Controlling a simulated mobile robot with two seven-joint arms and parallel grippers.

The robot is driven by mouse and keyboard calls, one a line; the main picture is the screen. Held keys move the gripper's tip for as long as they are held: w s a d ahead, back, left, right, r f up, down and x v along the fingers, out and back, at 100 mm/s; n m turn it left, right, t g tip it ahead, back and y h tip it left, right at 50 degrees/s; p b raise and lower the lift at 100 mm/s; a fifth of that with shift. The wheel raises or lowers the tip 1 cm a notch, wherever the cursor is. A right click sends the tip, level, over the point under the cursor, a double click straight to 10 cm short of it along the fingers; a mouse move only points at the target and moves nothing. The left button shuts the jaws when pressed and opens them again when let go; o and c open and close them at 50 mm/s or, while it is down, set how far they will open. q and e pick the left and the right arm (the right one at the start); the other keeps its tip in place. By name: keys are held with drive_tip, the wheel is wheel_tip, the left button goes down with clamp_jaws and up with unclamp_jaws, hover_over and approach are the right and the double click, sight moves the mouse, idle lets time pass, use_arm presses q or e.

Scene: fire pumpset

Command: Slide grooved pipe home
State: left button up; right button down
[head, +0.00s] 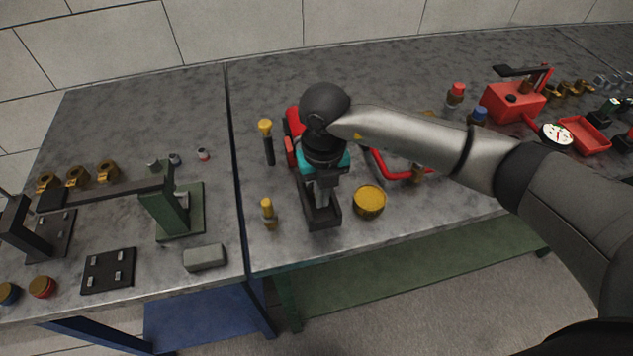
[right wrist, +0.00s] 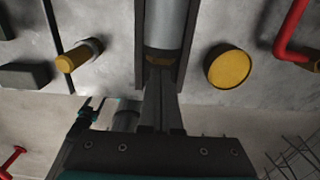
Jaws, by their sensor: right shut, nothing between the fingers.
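A grey pipe (right wrist: 168,22) lies in a dark straight-walled channel (right wrist: 139,45) in the right wrist view, with a brownish band (right wrist: 160,58) at its near end. In the head view the channel (head: 322,217) shows below my right gripper (head: 322,195), and the gripper and arm hide most of the pipe. The right gripper's fingers (right wrist: 161,95) are together with nothing between them, close to the pipe's near end. I cannot tell whether they touch it. A red part (head: 293,125) stands behind the gripper, partly hidden. My left gripper is not in view.
A yellow-topped round container (head: 369,201) stands just right of the channel. Yellow-capped pieces (head: 267,213) and (head: 266,141) stand to its left. A red pipe (head: 395,176) lies to the right. A green stand (head: 180,212) and grey block (head: 204,257) are on the left table.

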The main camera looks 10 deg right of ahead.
wheel_tip(320, 180, up, 7)
drive_tip(key=p, duration=0.5)
idle(0.6)
